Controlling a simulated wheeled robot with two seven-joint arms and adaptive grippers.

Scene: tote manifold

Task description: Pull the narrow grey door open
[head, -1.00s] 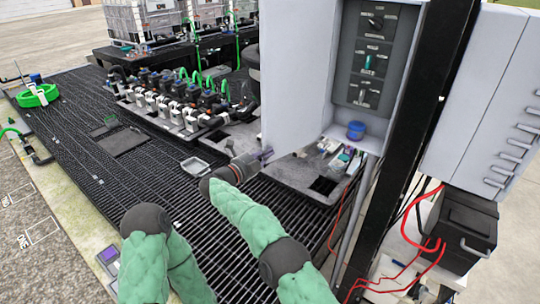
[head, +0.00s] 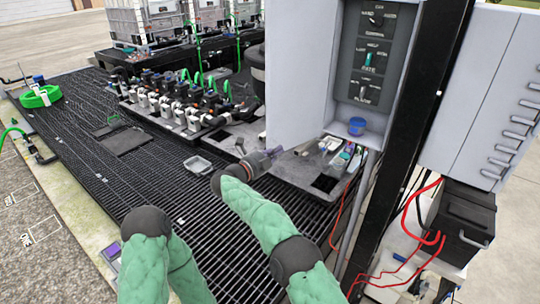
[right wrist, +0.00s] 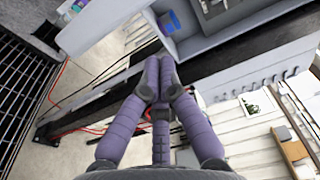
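A narrow pale grey door (head: 298,75) stands swung out at the left side of an open grey cabinet, which shows a dark control panel (head: 378,55) inside.
A blue cup (head: 357,126) stands on the cabinet floor. A black post (head: 410,130) is right of the cabinet, beside another grey cabinet (head: 490,100) with several handles. Red cables (head: 425,240) hang below. A row of valves (head: 175,100) stands on the dark grating (head: 100,165).

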